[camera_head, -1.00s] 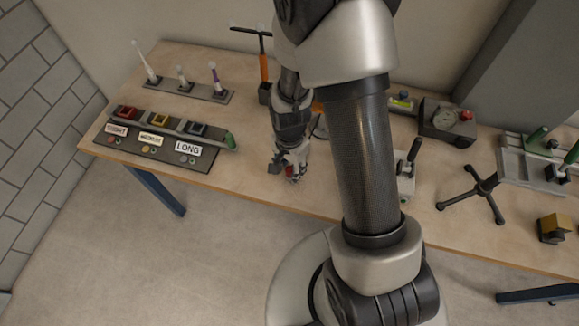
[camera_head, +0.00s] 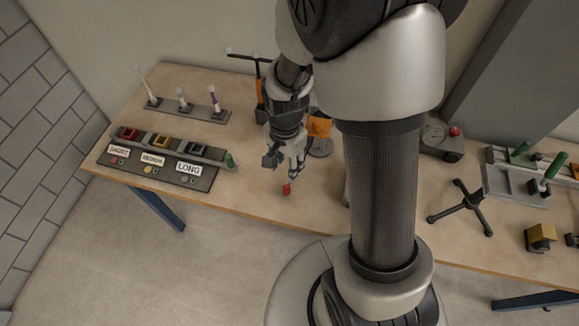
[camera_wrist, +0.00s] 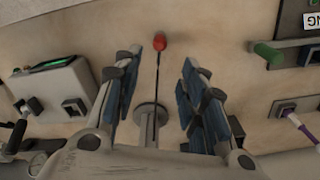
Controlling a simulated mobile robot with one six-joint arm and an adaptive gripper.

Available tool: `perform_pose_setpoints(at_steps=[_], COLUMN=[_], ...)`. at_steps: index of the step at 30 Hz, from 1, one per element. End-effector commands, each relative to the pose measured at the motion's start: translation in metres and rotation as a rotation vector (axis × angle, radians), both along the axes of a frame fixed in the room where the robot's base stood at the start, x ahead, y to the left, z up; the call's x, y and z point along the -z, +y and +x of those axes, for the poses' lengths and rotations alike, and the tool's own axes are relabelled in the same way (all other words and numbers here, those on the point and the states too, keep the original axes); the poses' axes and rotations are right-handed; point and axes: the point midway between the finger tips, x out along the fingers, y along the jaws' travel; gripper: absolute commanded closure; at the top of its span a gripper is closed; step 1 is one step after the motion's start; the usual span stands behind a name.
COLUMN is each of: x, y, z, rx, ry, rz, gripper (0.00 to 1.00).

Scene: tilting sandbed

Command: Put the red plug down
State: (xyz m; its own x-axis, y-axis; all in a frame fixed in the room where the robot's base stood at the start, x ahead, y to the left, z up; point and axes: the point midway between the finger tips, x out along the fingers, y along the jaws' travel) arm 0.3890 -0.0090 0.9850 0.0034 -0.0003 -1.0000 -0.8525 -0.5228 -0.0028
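In the wrist view the red plug (camera_wrist: 160,41) shows as a round red head near the top, beyond the fingertips. My gripper (camera_wrist: 173,68) is open there, with its blue-grey finger pads apart and nothing held between them. A gap shows between fingertips and plug in the head view. How the plug's underside meets the table is too small to tell.
A dark panel labelled SHORT, MEDIUM and LONG (camera_head: 157,178) lies left on the table (camera_head: 245,202). A rack of upright tools (camera_head: 190,113) stands behind it. An orange block (camera_head: 319,127) stands behind the gripper. A black tripod stand (camera_head: 461,207) is at right.

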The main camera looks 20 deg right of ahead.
Motion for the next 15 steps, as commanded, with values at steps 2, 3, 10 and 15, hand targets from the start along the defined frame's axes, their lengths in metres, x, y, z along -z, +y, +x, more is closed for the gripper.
perform_pose_setpoints(at_steps=[2, 3, 10, 15], x=[-0.017, -0.029, -0.126, -0.184], y=[0.0, 0.001, 0.004, 0.006], z=[0.0, -0.001, -0.031, -0.074], rx=[-0.034, -0.064, -0.372, -0.624], ry=[-0.02, -0.037, -0.161, -0.253], rz=[-0.001, -0.002, -0.035, -0.088], gripper=[0.62, 0.62, 0.62, 0.62])
